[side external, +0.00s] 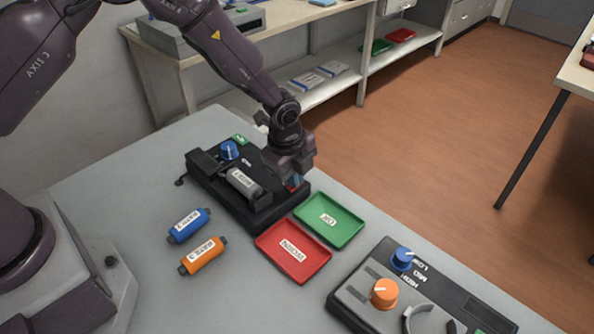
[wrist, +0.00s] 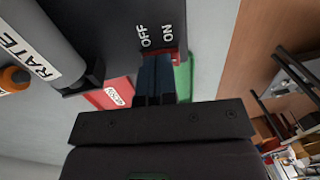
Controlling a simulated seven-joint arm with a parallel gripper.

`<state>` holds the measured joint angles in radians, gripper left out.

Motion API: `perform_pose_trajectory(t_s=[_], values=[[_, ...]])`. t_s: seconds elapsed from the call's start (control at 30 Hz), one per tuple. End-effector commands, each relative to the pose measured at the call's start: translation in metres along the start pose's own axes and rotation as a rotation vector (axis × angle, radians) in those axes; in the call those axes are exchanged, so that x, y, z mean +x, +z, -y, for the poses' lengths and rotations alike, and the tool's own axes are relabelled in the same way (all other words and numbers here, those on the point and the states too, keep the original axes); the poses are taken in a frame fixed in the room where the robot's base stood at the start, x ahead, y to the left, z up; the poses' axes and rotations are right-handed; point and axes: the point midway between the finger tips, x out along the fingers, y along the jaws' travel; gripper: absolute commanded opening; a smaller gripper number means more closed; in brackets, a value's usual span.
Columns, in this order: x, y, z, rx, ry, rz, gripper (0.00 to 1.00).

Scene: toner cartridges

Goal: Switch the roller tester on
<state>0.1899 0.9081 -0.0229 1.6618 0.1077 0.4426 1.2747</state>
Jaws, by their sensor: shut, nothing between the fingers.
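The roller tester (side external: 215,185) is a black box on the grey table in the side external view, with a blue knob (side external: 229,150) and a grey labelled roller (side external: 243,183) lying in it. The roller also shows in the wrist view (wrist: 45,40). The tester's right end carries OFF and ON lettering (wrist: 157,34) in the wrist view. A small red part (wrist: 177,55), seemingly the switch, shows just below ON, mostly hidden by the fingers. My gripper (wrist: 155,65) is shut and empty, with its tips at this switch area; contact cannot be told. It also shows in the side view (side external: 294,182).
A green tray (side external: 345,238) and a red tray (side external: 275,268) lie right of the tester. A blue roller (side external: 188,226) and an orange roller (side external: 203,256) lie in front. Another device (side external: 355,300) with knobs stands at the lower right. A shelved bench is behind.

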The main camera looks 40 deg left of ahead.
Motion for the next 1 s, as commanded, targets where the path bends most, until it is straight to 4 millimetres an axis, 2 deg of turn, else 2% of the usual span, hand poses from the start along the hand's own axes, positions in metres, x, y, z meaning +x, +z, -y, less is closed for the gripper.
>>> perform_pose_trajectory(t_s=[0.33,0.47,0.57,0.8,1.0], values=[[-0.002,0.000,0.000,0.000,-0.005,-0.001,0.00],[-0.012,0.000,0.000,0.000,-0.006,-0.001,0.00],[-0.029,0.000,0.000,-0.001,-0.009,-0.002,0.00],[-0.085,0.000,-0.004,-0.001,-0.010,-0.002,0.00],[-0.122,0.000,-0.007,0.000,-0.008,-0.002,0.00]])
